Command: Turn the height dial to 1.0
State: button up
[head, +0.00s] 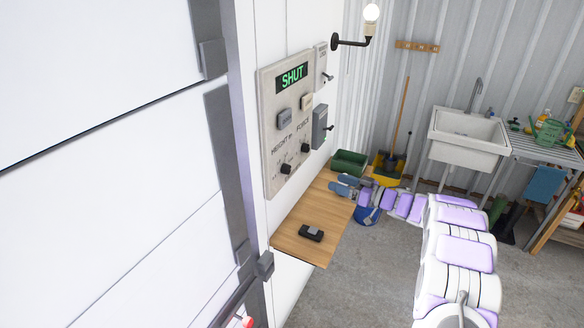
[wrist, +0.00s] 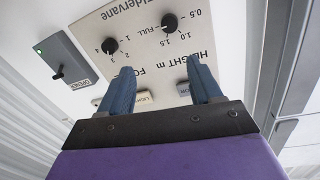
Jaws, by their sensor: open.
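The height dial (head: 286,168) is a small black knob low on the beige control panel (head: 268,115). In the wrist view the height dial (wrist: 169,22) appears upside down, with 0.5, 1.0, 1.5 and FULL printed around it. Its pointer is too small to read surely. My gripper (head: 342,186) is open and empty above the wooden shelf, to the right of the panel's lower part. In the wrist view my gripper (wrist: 160,65) has its two blue fingers apart, facing the panel, with the dial beyond the fingertips and not touched.
The force dial (head: 305,147) sits close beside the height dial. The panel's display (head: 292,77) reads SHUT. A grey lever box (head: 320,126) is mounted to the right. A black device (head: 311,233) lies on the wooden shelf (head: 300,215); a green bin (head: 349,162) stands behind.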

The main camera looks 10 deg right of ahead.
send_near(289, 170)
jog(key=shift+g+y, duration=0.3)
jog(key=shift+y, duration=0.1)
jog(key=x, duration=0.8)
jog(key=shift+w+f+b, duration=0.2)
jog(key=shift+w+b, duration=0.1)
jog(key=shift+w, duration=0.3)
jog(key=c, duration=1)
